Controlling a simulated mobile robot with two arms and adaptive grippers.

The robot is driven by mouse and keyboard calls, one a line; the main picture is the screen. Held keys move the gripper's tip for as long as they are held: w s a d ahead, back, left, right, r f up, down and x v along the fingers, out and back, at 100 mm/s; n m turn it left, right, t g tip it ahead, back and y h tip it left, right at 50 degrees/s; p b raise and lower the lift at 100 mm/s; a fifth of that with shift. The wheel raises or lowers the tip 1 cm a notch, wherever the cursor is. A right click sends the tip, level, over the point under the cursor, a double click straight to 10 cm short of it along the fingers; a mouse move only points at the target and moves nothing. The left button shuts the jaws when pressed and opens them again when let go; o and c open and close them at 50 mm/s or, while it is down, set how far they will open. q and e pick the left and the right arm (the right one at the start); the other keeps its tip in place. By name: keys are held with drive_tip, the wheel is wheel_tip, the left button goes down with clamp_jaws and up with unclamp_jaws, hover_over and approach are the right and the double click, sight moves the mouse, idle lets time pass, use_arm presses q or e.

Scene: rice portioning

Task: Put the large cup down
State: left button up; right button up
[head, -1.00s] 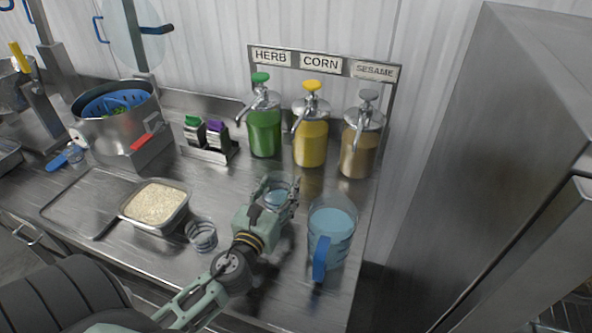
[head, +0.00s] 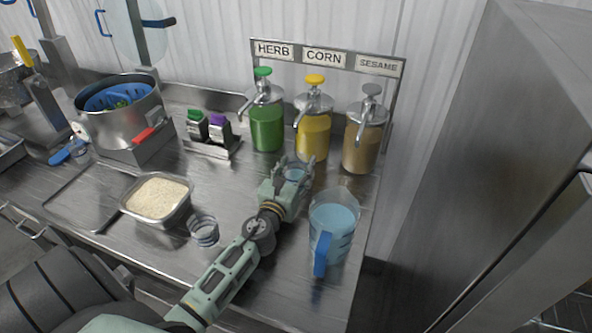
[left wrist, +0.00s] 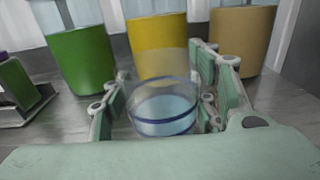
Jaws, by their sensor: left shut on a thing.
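The large cup (left wrist: 165,108) is clear with blue bands and holds pale blue liquid. It stands upright between the fingers of my left gripper (head: 296,170), which is shut on it. In the head view the cup (head: 295,175) is partly hidden by the gripper. It is over the counter in front of the corn dispenser; I cannot tell if its base touches the counter. A smaller clear cup with dark bands (head: 203,231) stands on the counter to the left. My right gripper is not in view.
A blue-handled pitcher (head: 334,222) of liquid stands right of the gripper. Green (head: 266,128), yellow (head: 313,136) and brown (head: 361,148) pump dispensers stand behind. A rice tray (head: 157,198) is at left. Some bare counter lies between the tray and the dispensers.

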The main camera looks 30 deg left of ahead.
use_arm(q)
drive_tip(key=shift+f, duration=0.1)
drive_tip(key=o, duration=1.2)
drive_tip(key=shift+r, duration=0.2)
drive_tip(key=shift+s+f, duration=0.1)
drive_tip(key=shift+s, duration=0.2)
drive_tip(key=b+v, duration=0.2)
drive_tip(key=v, duration=0.9)
drive_tip(key=shift+s, duration=0.25)
